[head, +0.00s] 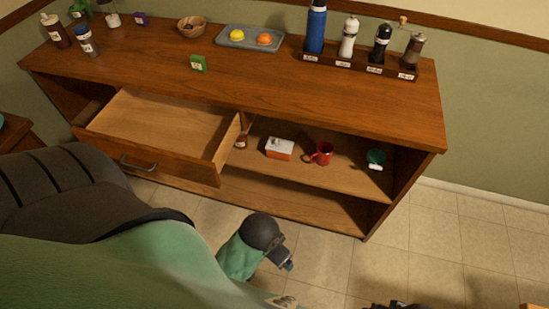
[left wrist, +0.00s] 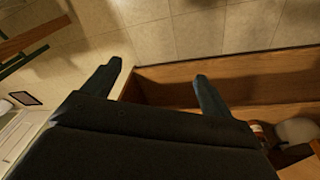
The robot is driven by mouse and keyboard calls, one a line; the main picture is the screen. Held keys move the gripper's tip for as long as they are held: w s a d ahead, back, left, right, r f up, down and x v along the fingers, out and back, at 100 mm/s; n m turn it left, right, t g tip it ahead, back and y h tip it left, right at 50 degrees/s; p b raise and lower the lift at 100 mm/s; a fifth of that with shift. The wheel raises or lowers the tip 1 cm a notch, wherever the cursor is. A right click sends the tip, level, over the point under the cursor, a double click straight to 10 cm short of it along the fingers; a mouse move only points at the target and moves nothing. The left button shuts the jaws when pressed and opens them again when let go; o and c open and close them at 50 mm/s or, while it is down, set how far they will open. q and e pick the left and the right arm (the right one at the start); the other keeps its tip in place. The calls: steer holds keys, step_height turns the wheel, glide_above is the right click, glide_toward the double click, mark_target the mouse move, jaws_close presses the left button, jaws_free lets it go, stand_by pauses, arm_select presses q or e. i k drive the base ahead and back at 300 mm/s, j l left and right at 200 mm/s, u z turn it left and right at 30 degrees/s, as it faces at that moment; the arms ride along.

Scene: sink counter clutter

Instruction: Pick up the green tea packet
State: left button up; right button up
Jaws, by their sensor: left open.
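The green tea packet (head: 198,63) is a small green box with a pale label. It stands on the wooden counter top (head: 300,95), a little left of the middle, in front of the grey tray. My left gripper (left wrist: 158,72) is open in the left wrist view, its two dark fingers apart with nothing between them. That view shows floor tiles and wooden boards beyond the fingers, and no green packet. In the head view my green arm covers the lower left, low in front of the cabinet and well away from the packet. My right gripper cannot be made out.
A grey tray (head: 226,42) with a lemon and an orange, a bowl (head: 191,27) and a rack (head: 357,66) of bottles and mills line the back. An open drawer (head: 160,125) juts out below. A red mug (head: 321,153) and a box (head: 280,149) sit on the shelf.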

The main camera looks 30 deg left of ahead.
mark_target(198, 63)
steer(key=k+u, duration=0.1)
steer(key=u, duration=1.45)
